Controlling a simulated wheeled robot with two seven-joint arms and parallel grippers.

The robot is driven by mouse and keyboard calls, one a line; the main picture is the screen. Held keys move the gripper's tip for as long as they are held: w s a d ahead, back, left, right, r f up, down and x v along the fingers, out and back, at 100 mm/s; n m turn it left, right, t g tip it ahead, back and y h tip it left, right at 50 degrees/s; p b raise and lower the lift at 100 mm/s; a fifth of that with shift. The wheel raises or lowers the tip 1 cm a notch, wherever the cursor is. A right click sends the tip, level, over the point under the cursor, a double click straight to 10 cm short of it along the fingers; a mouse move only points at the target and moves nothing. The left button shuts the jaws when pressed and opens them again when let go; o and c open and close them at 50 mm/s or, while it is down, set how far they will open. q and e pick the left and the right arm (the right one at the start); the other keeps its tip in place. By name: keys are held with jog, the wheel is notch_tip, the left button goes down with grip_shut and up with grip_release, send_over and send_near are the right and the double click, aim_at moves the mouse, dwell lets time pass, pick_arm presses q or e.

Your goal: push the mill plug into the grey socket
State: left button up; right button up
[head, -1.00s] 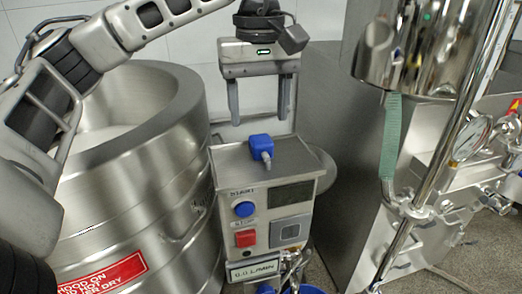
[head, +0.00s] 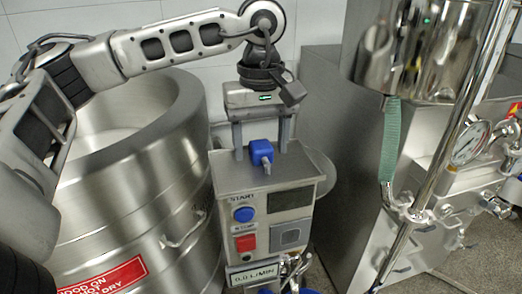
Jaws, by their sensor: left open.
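The blue mill plug (head: 261,151) lies on top of the steel control box, with a short grey end pointing toward me. The grey socket (head: 290,237) is a square on the front face of the box, at the lower right below the dark display. My left gripper (head: 261,150) is open, its two fingers pointing down. The fingers appear on either side of the plug, with gaps; whether they are level with it in depth I cannot tell. Nothing is held. My right gripper does not show.
The control box (head: 225,180) carries a blue button (head: 243,214) and a red button (head: 245,243). A large steel vessel (head: 130,190) stands close on the left. Steel machinery with a pipe (head: 440,150) and a gauge (head: 469,143) stands on the right.

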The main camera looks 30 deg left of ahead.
aim_at(262, 144)
pick_arm(q)
jog(key=c, duration=1)
jog(key=shift+r, duration=0.1)
jog(key=shift+r, duration=0.5)
notch_tip(262, 144, up, 2)
jog(key=shift+d+r, duration=0.15)
jog(key=shift+r, duration=0.1)
jog(key=s+d+r, duration=0.2)
jog(key=d+r, duration=0.1)
jog(key=d, duration=0.1)
jog(key=s+d+r, duration=0.2)
jog(key=d+r, duration=0.1)
jog(key=d, duration=0.1)
jog(key=s+d+r, duration=0.3)
jog(key=shift+s+d+r, duration=0.1)
jog(key=shift+d+r, duration=0.1)
jog(key=shift+d, duration=0.2)
